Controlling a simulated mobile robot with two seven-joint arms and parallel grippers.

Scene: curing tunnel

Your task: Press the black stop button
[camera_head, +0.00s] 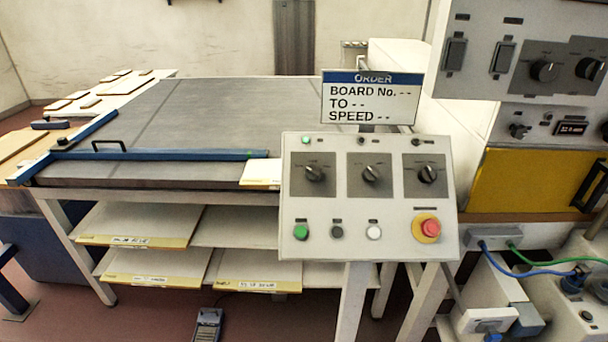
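The black button (337,232) is on the lower row of the light grey control panel (390,255). It sits between a green button (301,232) on its left and a white button (374,232) on its right. A red mushroom button (429,227) on a yellow base is at the lower right of the panel. The small labels above the buttons are too small to read. Nothing covers the black button. Neither of my grippers shows in this view.
Three dark rotary knobs are above the buttons. An order sign (372,97) stands behind the panel's top edge. A grey conveyor table (200,125) with a blue rail (160,155) extends left. Switch cabinets and cables are at right. The space before the panel looks clear.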

